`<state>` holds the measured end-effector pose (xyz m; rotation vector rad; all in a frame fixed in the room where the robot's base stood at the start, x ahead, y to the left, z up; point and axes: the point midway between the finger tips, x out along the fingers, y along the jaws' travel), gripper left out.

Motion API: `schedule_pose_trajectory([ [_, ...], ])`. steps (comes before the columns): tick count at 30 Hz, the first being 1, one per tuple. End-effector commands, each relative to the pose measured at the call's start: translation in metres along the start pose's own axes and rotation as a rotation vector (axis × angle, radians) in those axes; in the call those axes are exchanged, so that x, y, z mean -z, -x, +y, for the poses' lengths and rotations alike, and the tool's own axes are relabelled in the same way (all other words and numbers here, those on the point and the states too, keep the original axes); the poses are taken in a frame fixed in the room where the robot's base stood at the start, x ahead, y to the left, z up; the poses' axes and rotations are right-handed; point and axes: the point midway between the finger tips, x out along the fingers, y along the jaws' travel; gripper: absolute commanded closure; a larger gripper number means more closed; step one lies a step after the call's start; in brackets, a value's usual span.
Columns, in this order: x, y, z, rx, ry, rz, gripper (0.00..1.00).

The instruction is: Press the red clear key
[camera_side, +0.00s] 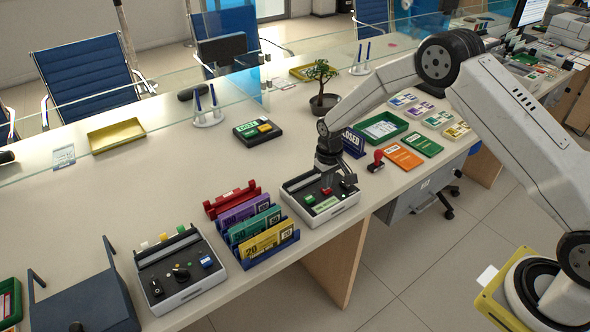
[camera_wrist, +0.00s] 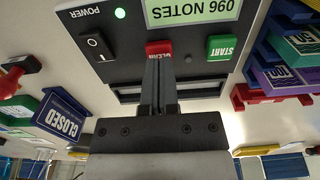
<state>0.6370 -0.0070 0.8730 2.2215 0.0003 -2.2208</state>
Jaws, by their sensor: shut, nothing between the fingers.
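The red clear key (camera_wrist: 159,47) sits on the dark panel of a note counter (camera_wrist: 190,69), between a black power switch (camera_wrist: 96,47) and the green start key (camera_wrist: 221,47). In the wrist view the panel appears upside down. My gripper (camera_wrist: 159,56) is shut and empty, and its fingertips reach the edge of the red key in that view. I cannot tell whether they touch it. In the side view my gripper (camera_side: 328,182) points down over the counter's panel, close to the red key (camera_side: 327,190). The label reads "096 NOTES" and a green light is lit.
Left of the note counter in the side view stands a rack of colored note bundles (camera_side: 262,240). On its right are a blue "CLOSED" sign (camera_side: 354,142) and a red-handled stamp (camera_side: 376,161). Another keyed device (camera_side: 180,270) stands further left.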

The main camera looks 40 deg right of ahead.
Motion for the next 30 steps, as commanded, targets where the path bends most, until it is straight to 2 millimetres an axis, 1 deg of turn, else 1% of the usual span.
schedule_pose_trajectory([
  [21,-0.0003,-0.0100,0.0000,0.000,0.000,-0.001,1.00],
  [30,0.0000,-0.0069,0.0000,0.000,0.000,0.000,1.00],
])
